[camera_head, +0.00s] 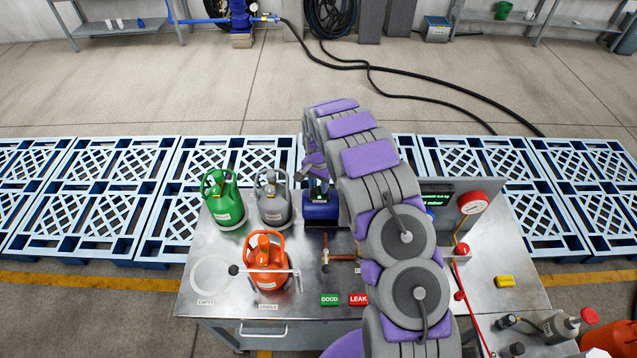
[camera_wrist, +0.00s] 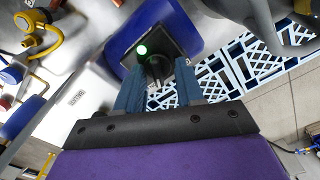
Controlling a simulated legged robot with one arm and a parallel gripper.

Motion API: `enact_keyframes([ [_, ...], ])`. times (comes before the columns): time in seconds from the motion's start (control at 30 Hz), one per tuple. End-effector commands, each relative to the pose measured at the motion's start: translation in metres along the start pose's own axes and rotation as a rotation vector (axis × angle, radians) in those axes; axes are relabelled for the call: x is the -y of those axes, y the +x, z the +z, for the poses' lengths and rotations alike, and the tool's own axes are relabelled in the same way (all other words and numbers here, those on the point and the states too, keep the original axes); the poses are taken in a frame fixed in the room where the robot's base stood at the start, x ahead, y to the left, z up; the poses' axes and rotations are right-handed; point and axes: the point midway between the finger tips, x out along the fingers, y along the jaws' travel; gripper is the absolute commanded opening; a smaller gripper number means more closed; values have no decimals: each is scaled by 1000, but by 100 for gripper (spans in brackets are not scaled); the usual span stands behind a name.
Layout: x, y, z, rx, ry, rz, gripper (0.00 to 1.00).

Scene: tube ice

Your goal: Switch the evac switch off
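The evac switch is a black knob (camera_wrist: 160,68) on a dark plate, with a lit green lamp (camera_wrist: 142,49) beside it, on a blue unit (camera_wrist: 182,22). In the head view the blue unit (camera_head: 320,210) stands on the bench, its top partly hidden by my gripper and arm. My gripper (camera_wrist: 157,75) is open in the wrist view, its two blue-grey fingers apart. The knob shows between the fingertips; I cannot tell whether they touch it. In the head view my gripper (camera_head: 313,172) is just above the unit.
Green (camera_head: 223,200), grey (camera_head: 272,197) and orange (camera_head: 268,262) gas cylinders stand left of the unit on the metal bench (camera_head: 215,300). A brass valve (camera_head: 326,256) is in front of the unit. A gauge panel (camera_head: 472,204) stands right of my arm.

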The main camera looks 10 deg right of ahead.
Motion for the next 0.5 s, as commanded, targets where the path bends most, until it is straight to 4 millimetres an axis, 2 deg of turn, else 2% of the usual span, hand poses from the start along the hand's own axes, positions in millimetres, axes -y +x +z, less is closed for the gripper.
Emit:
enact_keyframes([
  [0.2, 0, 0, 0, 0, 0, 0, 37],
  [0.5, 0, 0, 0, 0, 0, 1, 9],
])
